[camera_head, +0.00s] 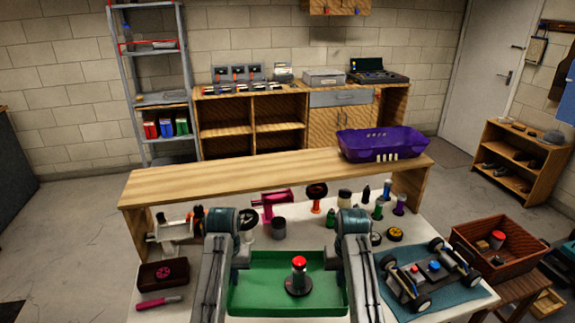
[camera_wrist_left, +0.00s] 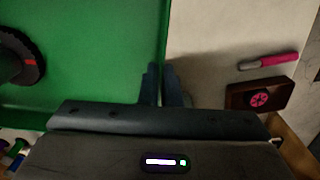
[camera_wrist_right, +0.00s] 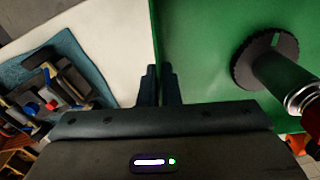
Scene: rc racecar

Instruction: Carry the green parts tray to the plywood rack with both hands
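The green parts tray (camera_head: 262,300) lies at the front middle of the white table, between my two arms. A dark round base with a red-topped grey post (camera_head: 298,268) stands in it. My left gripper (camera_wrist_left: 161,75) is closed over the tray's left wall. My right gripper (camera_wrist_right: 159,75) is closed over its right wall. The arms hide both sets of fingers in the head view. A plywood rack with a long flat top (camera_head: 200,181) stands behind the tray, across the table's back.
A purple bin (camera_head: 385,142) occupies the plywood top's right end; its left and middle are clear. Wheels, bottles and tools stand between tray and rack. A car chassis (camera_head: 412,275) on a teal mat lies right; a brown box (camera_head: 163,274) and pink marker (camera_head: 158,303) lie left.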

